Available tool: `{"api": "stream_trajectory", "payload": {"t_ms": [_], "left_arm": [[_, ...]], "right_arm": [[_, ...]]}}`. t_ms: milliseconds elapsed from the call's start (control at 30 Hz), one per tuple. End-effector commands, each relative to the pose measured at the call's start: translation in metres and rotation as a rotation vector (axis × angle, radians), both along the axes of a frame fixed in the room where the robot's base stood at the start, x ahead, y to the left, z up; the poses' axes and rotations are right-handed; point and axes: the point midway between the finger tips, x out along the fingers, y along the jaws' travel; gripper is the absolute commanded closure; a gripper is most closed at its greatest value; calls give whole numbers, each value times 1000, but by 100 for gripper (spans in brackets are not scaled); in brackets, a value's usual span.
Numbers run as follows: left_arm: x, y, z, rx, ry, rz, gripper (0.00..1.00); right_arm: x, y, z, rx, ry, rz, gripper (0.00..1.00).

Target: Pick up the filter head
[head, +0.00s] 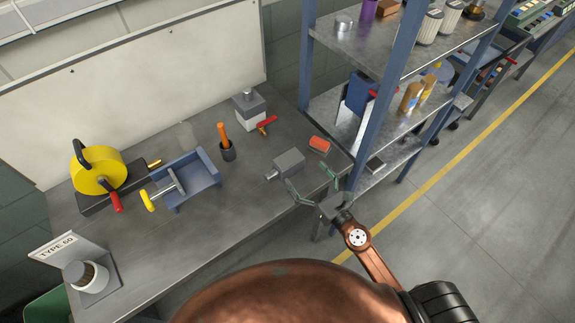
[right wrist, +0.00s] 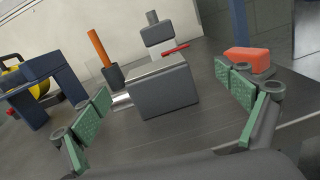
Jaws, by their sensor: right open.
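A grey block with a short metal stub on its left side, which looks like the filter head (head: 288,162), sits on the grey workbench (head: 222,203) near its right front edge. It is also in the middle of the right wrist view (right wrist: 162,92). My right gripper (head: 308,178) is open just in front of the block. In the right wrist view, the green-padded fingers (right wrist: 163,88) stand wide apart on either side of the block, with visible gaps. My left gripper is not in view.
An orange-red block (head: 319,144) lies close to the right finger. An orange-handled tool in a dark cup (head: 227,151), a blue vise (head: 187,181), a yellow reel (head: 98,173) and a grey-white device (head: 249,110) stand farther back or left. A shelf rack (head: 363,120) rises at right.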

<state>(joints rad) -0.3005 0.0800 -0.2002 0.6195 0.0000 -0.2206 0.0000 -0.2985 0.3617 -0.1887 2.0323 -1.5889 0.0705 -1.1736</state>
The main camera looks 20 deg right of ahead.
Motion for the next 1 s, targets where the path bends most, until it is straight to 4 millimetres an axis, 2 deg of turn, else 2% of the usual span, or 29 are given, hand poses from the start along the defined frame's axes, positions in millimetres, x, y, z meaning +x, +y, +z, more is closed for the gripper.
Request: {"api": "stream_trajectory", "payload": {"t_ms": [133,367,700,1000], "left_arm": [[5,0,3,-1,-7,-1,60],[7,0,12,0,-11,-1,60],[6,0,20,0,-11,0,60],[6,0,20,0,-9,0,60]], "right_arm": [[5,15,-9,-97,-4,47,7],[28,23,-8,-97,-3,48,7],[71,33,-7,-93,-2,47,7],[74,34,-8,-93,-1,46,8]]}}
